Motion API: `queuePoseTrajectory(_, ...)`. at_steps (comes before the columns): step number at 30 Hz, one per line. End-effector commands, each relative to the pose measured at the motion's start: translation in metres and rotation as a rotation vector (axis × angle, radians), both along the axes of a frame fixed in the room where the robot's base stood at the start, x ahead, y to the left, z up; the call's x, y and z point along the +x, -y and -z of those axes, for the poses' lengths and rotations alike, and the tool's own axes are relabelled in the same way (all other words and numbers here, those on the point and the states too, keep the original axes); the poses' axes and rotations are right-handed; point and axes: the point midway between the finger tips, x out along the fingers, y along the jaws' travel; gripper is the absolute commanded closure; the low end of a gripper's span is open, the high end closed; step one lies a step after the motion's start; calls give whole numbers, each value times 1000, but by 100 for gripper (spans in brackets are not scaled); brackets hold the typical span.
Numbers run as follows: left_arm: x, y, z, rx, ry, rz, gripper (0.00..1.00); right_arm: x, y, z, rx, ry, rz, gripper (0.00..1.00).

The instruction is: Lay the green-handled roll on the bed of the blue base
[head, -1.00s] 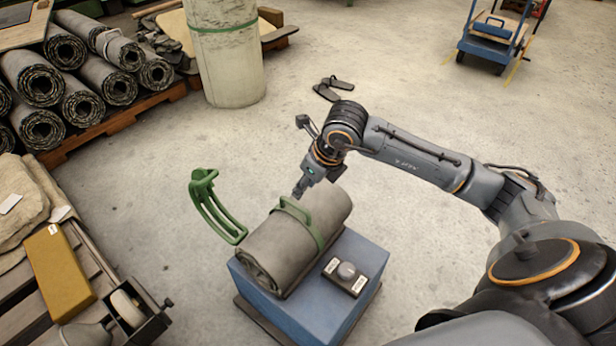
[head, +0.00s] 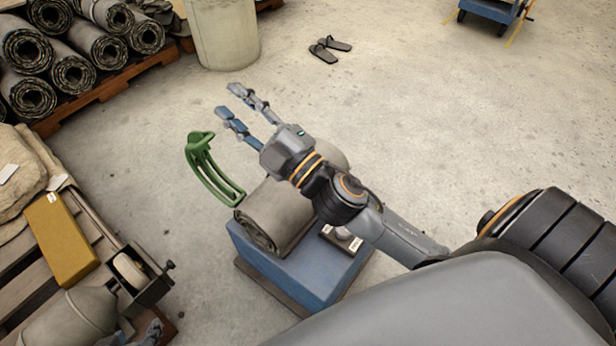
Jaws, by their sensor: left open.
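The grey roll (head: 268,218) lies on top of the blue base (head: 290,279), its spiral end facing the lower left. A curved green frame (head: 214,170) stands at the left of the roll. My right gripper (head: 236,98) is above and beyond the roll, fingers apart and empty, pointing to the upper left.
A small control box (head: 341,240) sits on the base beside the roll. Several dark rolls (head: 75,72) lie on a pallet at upper left. A yellow box (head: 60,240) is on a slatted pallet at left. A pale drum (head: 223,35) and sandals (head: 329,47) stand beyond; open floor lies right.

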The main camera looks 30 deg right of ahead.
Motion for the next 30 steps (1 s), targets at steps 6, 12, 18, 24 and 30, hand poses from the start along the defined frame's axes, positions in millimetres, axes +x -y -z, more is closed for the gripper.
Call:
queuePoseTrajectory(6, 0, 0, 0, 0, 1, 0, 46, -29, 63, 136, 432, -641, 310, 66)
queuePoseTrajectory(12, 0, 0, 0, 0, 1, 0, 46, -109, 53, 233, 622, -1150, 424, 66)
queuePoseTrajectory(18, 0, 0, 0, 0, 2, 0, 46, -149, 39, 259, 672, -1355, 436, 66)
queuePoseTrajectory(24, 0, 0, 0, 0, 2, 0, 46, -151, 38, 261, 672, -1366, 437, 66)
queuePoseTrajectory(30, 0, 0, 0, -1, 2, -1, 46, -151, 38, 261, 671, -1364, 437, 66)
